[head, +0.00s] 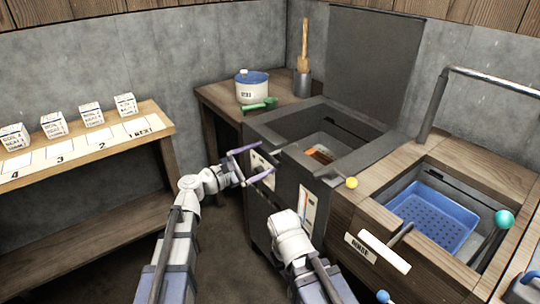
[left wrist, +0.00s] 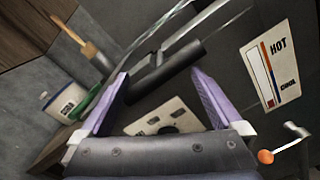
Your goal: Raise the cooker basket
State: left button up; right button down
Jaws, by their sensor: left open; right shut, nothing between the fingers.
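The cooker (head: 290,185) is a dark metal box with an open top and its lid (head: 372,65) standing upright behind. Something orange (head: 319,154) shows down inside the opening; the basket itself is mostly hidden. A dark bar, apparently the basket handle (head: 291,155), sticks out over the front rim; it also shows as a dark cylinder in the left wrist view (left wrist: 166,72). My left gripper (head: 262,162), with purple fingers, is open and empty just in front of the cooker, close to that bar. My right gripper (head: 286,216) is low before the cooker front, its fingers hidden.
A gauge marked HOT (left wrist: 266,62) is on the cooker front. A blue perforated tray (head: 437,218) sits in a basin at right. A shelf with cartons (head: 90,115) is at left.

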aim_at(270, 155)
pick_arm(q)
jog(key=shift+x, duration=1.8)
jog(key=shift+c, duration=0.2)
grip_shut()
